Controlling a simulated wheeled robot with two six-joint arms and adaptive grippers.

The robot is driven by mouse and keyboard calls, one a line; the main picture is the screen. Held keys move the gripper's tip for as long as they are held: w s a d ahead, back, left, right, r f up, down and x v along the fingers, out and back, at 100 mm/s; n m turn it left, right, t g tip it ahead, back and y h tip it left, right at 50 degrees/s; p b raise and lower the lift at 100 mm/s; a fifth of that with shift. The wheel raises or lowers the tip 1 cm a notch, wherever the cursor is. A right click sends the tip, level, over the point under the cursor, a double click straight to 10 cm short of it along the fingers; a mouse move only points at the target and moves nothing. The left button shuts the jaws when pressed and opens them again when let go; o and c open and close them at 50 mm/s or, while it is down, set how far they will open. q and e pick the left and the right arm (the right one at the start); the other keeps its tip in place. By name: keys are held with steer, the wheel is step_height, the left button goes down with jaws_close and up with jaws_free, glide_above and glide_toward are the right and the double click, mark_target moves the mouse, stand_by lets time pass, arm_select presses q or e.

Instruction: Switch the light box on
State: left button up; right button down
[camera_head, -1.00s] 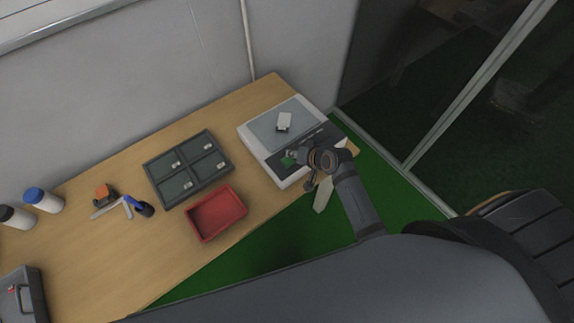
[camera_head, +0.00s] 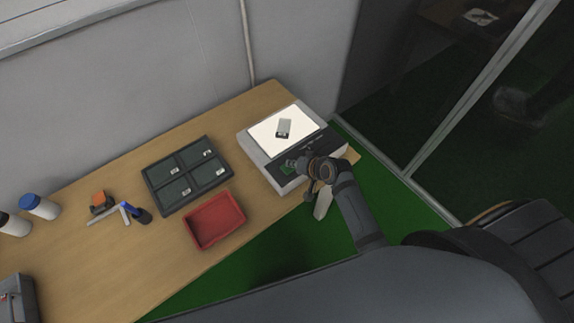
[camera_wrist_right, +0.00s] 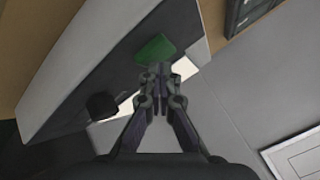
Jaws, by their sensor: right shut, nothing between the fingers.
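The light box (camera_head: 262,158) stands at the right end of the table, and its top panel (camera_head: 268,135) glows bright white. A small grey piece (camera_head: 284,128) lies on the panel. A green switch (camera_head: 287,169) is on the box's dark front strip; it also shows in the right wrist view (camera_wrist_right: 155,50). My right gripper (camera_wrist_right: 158,72) is shut and empty, its tips right at the edge of the green switch; I cannot tell whether they touch. In the head view my right gripper (camera_head: 292,163) partly covers the strip. My left gripper is not in view.
A dark tray (camera_head: 149,176) with several compartments and a red bin (camera_head: 243,216) are left of the light box. A black knob (camera_wrist_right: 101,106) is on the strip.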

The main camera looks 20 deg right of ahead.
mark_target(293, 169)
steer(key=shift+f, duration=0.1)
stand_by(0.5)
steer(key=shift+s+f, duration=0.2)
steer(key=shift+f, duration=0.3)
steer(key=shift+r+p, duration=0.25)
steer(key=shift+p, duration=0.25)
steer(key=shift+f, duration=0.1)
step_height(293, 169, up, 7)
steer(key=p, duration=0.6)
steer(key=shift+w+f, duration=0.15)
steer(key=shift+f, duration=0.1)
